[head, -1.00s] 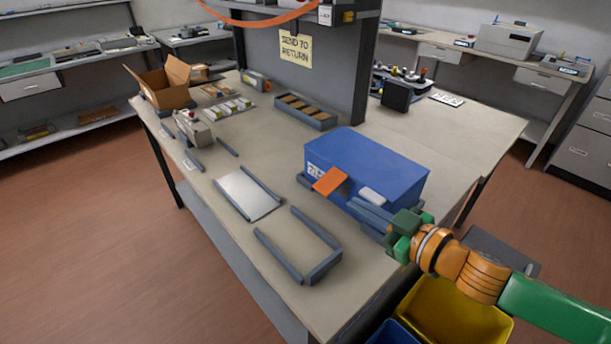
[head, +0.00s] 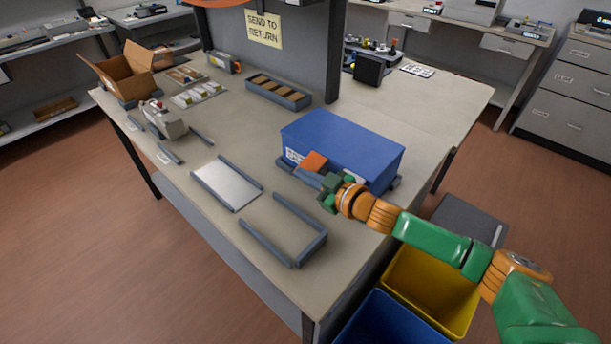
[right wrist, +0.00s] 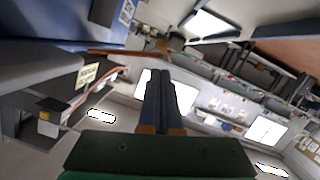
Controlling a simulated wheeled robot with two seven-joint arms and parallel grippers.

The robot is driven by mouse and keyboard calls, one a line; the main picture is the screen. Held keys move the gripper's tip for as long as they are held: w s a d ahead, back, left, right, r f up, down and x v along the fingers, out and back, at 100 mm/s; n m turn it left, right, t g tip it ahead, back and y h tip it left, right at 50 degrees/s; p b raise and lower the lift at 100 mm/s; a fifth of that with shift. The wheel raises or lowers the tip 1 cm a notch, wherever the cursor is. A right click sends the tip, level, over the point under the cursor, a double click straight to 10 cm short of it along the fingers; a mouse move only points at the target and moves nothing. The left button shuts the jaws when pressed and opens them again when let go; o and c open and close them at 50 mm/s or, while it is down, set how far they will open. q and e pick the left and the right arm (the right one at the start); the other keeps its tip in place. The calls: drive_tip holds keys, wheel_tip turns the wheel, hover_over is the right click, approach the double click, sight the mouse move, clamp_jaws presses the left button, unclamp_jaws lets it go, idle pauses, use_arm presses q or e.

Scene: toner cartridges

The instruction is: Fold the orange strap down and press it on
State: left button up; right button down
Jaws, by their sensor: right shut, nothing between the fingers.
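The blue box (head: 345,140) stands on the table, with a white label on its front, also partly seen at the upper left of the right wrist view (right wrist: 75,22). The orange strap (head: 314,161) shows as a short tilted flap at the box's front upper edge. I cannot tell whether its end lies against the front. My right gripper (head: 316,178) is just in front of the box, below the strap, and hides part of the front. Its fingers are together and empty, also in the right wrist view (right wrist: 162,88). My left gripper is out of view.
A divided tray (head: 278,93) stands behind. Yellow (head: 430,290) and blue (head: 378,322) bins stand below the table's right edge.

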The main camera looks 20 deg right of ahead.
drive_tip(key=shift+d+f, duration=0.2)
drive_tip(key=shift+f, duration=0.2)
drive_tip(key=shift+w, duration=0.1)
drive_tip(key=shift+f, duration=0.1)
drive_tip(key=shift+f+n+b, duration=0.2)
drive_tip(key=shift+n+b, duration=0.1)
